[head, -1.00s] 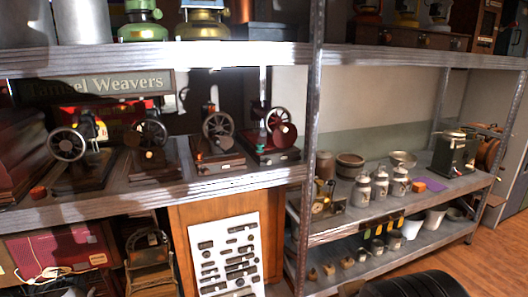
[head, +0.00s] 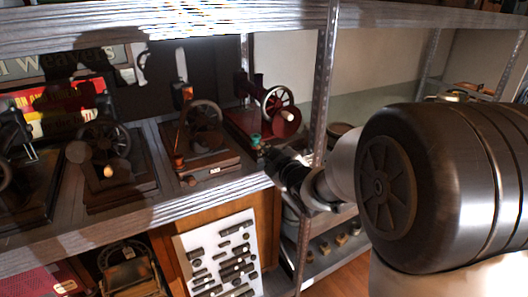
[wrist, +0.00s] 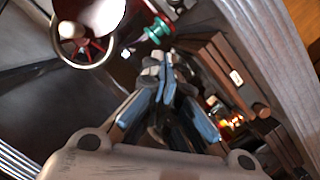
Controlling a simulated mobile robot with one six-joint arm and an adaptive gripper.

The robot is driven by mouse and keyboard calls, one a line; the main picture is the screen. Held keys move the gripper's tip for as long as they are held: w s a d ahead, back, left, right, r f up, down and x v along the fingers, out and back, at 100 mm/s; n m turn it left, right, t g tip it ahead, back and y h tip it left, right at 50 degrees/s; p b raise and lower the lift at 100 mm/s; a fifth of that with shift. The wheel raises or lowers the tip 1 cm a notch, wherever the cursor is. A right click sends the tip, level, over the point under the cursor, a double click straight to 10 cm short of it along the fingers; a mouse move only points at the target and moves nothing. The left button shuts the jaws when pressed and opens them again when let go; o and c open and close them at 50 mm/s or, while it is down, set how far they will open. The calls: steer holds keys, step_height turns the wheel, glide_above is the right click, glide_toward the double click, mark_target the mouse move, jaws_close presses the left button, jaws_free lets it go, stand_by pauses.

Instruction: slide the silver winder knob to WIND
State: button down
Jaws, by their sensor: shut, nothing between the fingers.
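The dark red sewing machine (head: 258,97) stands on the upper shelf in the head view, with a spoked handwheel (head: 279,107) and a teal spool-like part (head: 256,140) low at its front. The wrist view shows the wheel (wrist: 84,42) at upper left and the teal part (wrist: 158,31) at top centre. A small pale piece (wrist: 127,53) left of the teal part may be the silver winder knob; I cannot tell for sure. My gripper (wrist: 161,66) is shut and empty, its tips just below the teal part in the picture; contact cannot be told. In the head view my gripper (head: 270,155) is at the machine's front.
A brown-based machine (head: 205,135) stands just left of the red one, and further dark machines stand beyond it. A metal shelf post (head: 323,85) rises close to my arm on the right. The shelf's front edge (head: 215,185) runs below the machines.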

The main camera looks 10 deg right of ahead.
steer(key=w+f+b, duration=0.1)
steer(key=w+f, duration=0.3)
steer(key=w, duration=0.3)
steer(key=shift+w+d+f, duration=0.2)
steer(key=shift+d+f, duration=0.2)
steer(key=shift+d, duration=0.05)
steer(key=d, duration=0.2)
steer(key=w+d, duration=0.1)
steer(key=d, duration=0.1)
steer(key=shift+w, duration=0.1)
